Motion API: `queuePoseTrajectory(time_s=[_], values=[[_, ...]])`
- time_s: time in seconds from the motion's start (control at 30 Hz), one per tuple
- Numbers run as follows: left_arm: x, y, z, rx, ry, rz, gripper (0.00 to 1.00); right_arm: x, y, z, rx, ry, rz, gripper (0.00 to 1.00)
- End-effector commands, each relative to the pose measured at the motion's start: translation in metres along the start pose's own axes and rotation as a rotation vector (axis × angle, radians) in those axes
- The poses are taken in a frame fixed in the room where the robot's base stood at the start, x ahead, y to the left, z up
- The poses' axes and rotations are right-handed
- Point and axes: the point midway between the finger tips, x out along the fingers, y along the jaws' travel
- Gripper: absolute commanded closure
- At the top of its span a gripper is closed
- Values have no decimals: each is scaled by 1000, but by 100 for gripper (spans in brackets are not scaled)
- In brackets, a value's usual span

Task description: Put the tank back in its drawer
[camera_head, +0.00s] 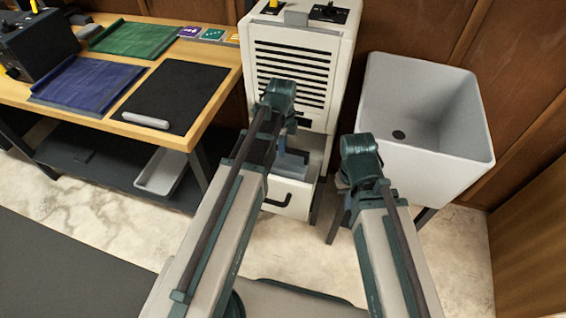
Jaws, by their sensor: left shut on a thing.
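A cream cabinet unit (318,45) with dark louvres stands at the back middle. Its lower drawer (297,200), with a black handle, is pulled out towards me. A blue-grey piece, which looks like the tank (293,164), shows above the drawer beside my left forearm. My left gripper (289,148) is over the drawer and shut on this tank; the arm hides most of the fingers and part of the tank. I cannot tell whether the tank touches the drawer. My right gripper (345,180) is to the right of the drawer, by the sink; its fingers are mostly hidden.
A pale sink (455,145) on dark legs stands close at the right. A wooden bench (205,128) at the left holds a blue sheet (85,84), a green sheet (132,38) and a black mat (180,92). A pale tray (160,175) lies below. Stone floor is open in front.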

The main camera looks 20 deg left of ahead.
Motion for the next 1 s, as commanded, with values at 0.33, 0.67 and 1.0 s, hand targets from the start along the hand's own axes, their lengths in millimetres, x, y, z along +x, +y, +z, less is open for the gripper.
queuePoseTrajectory(time_s=[0.33,0.67,1.0], values=[[18,0,0,0,0,0,100,18,-2,-1,0,0,0,100],[41,0,0,0,0,0,100,41,-3,-2,-1,0,4,100],[44,0,0,0,0,0,74,43,-3,-3,-1,0,5,100]])
